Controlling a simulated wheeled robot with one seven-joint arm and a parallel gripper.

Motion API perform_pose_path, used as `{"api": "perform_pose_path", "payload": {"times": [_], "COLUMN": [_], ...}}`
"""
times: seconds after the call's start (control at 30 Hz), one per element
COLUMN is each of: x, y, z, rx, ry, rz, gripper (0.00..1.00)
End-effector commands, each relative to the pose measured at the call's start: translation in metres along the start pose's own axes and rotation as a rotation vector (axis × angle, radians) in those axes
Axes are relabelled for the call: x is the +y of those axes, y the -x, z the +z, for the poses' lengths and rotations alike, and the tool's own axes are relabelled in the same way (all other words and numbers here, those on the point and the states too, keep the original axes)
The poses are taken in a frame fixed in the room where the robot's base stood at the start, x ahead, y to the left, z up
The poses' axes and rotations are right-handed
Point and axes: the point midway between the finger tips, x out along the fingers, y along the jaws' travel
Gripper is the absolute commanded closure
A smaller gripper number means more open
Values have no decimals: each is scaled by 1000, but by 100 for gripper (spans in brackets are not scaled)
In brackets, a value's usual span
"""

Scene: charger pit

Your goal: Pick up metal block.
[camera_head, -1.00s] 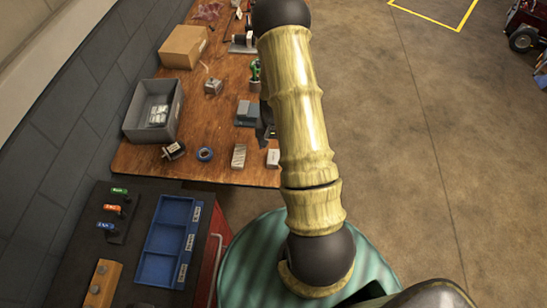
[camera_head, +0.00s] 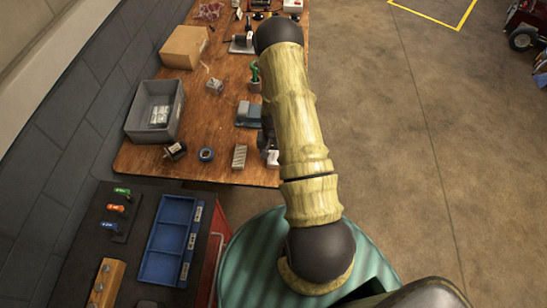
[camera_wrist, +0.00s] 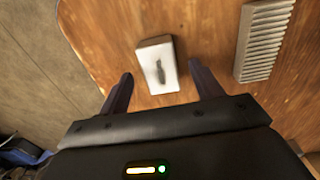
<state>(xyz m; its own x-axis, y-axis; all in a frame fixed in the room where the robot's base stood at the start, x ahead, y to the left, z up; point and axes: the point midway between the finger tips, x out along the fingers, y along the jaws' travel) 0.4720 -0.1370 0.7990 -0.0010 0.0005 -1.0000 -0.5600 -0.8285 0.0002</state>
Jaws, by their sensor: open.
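In the head view the block (camera_head: 273,158) is near the bench's front right corner, partly hidden by my arm and gripper. My gripper (camera_wrist: 160,72) is open and empty in the wrist view. Its two dark fingers point at the block, one on either side, with clear gaps. The height of the fingertips above the bench is hard to judge. In the head view my gripper is mostly hidden behind my arm.
A ribbed grey block (camera_head: 239,156) lies left of the pale block; it shows right in the wrist view (camera_wrist: 265,40). A tape roll (camera_head: 206,154), a grey bin (camera_head: 139,124) and a grey-blue device (camera_head: 248,114) are also on the bench (camera_head: 205,175). A blue tray (camera_head: 164,253) stands nearer.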

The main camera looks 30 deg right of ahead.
Motion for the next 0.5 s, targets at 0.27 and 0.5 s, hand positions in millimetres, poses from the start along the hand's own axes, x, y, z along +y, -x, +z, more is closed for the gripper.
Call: {"api": "perform_pose_path", "payload": {"times": [0.27, 0.5], "x": [0, 0], "y": [-25, -27], "z": [-1, -1], "rx": [0, 1], "ry": [0, 0], "rz": [0, 0], "gripper": [35, 35]}}
